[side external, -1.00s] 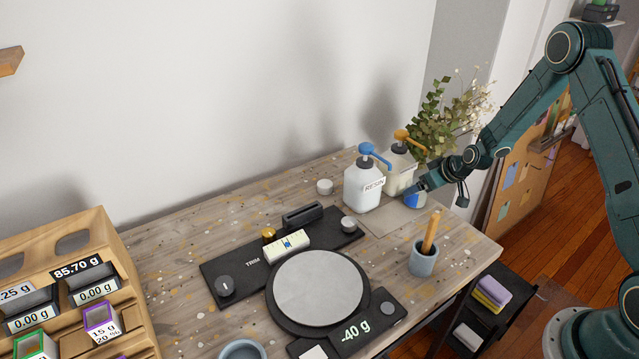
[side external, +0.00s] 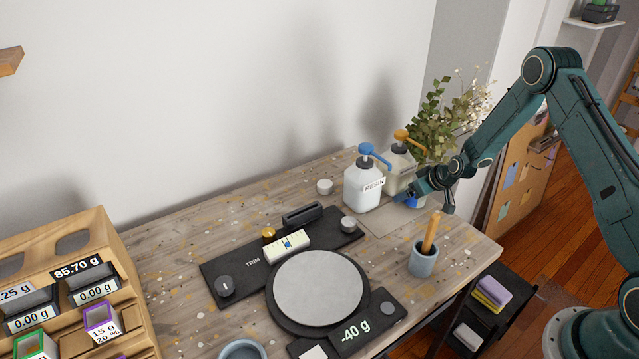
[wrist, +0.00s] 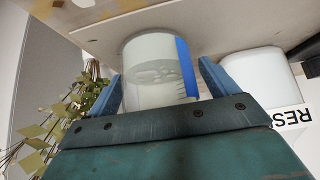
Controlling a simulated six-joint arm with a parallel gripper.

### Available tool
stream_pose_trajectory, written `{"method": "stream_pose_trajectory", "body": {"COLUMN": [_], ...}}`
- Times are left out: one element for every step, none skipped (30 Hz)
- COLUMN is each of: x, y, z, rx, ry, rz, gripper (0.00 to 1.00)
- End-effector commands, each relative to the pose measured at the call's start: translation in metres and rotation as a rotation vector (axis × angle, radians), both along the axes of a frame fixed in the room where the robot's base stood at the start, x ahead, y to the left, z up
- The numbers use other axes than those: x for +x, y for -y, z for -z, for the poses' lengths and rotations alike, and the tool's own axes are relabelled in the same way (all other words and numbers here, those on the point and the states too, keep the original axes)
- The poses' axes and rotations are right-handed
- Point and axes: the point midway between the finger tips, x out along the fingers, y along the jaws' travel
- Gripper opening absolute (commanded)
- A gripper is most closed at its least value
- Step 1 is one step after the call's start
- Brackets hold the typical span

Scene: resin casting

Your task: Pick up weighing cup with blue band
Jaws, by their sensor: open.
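The weighing cup with the blue band (wrist: 150,68) stands upright between my gripper's fingers in the wrist view. It is translucent, with markings and a blue stripe on its right side. In the side view only a blue patch of the cup (side external: 413,203) shows; my gripper (side external: 405,197) hides the rest. My gripper also shows in the wrist view (wrist: 161,78). I cannot tell whether the right finger touches the cup.
The white resin pump bottle (side external: 361,190) stands close to the left of the cup, with an orange-pump bottle (side external: 398,170) behind. A leafy plant (side external: 440,130) is at the back. A grey pot (side external: 422,260) with a wooden stick and a scale (side external: 318,288) stand nearer the front.

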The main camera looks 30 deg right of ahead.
Motion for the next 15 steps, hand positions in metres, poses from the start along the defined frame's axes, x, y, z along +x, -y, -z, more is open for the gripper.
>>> {"method": "stream_pose_trajectory", "body": {"x": [0.0003,0.0002,0.0002,0.0002,0.0002,0.0001,0.0001,0.0001,0.0001,0.0001,0.0001,0.0001,0.0001,0.0001,0.0], "y": [-0.0001,0.0,0.0,0.0,0.0,0.0,0.0,0.0,0.0,0.0,0.0,0.0,0.0,0.0,0.0], "z": [0.0004,0.0003,0.0002,0.0002,0.0002,0.0002,0.0002,0.0002,0.0001,0.0001,0.0001,0.0001,0.0001,0.0001,0.0], "rx": [0.0,0.0,0.0,0.0,0.0,0.0,0.0,0.0,0.0,0.0,0.0,0.0,0.0,0.0,0.0], "ry": [0.0,0.0,0.0,0.0,0.0,0.0,0.0,0.0,0.0,0.0,0.0,0.0,0.0,0.0,0.0], "rz": [0.0,0.0,0.0,0.0,0.0,0.0,0.0,0.0,0.0,0.0,0.0,0.0,0.0,0.0,0.0], "gripper": [0.86,0.86,0.86,0.86,0.86,0.86,0.86,0.86,0.86,0.86,0.86,0.86,0.86,0.86,0.78]}}
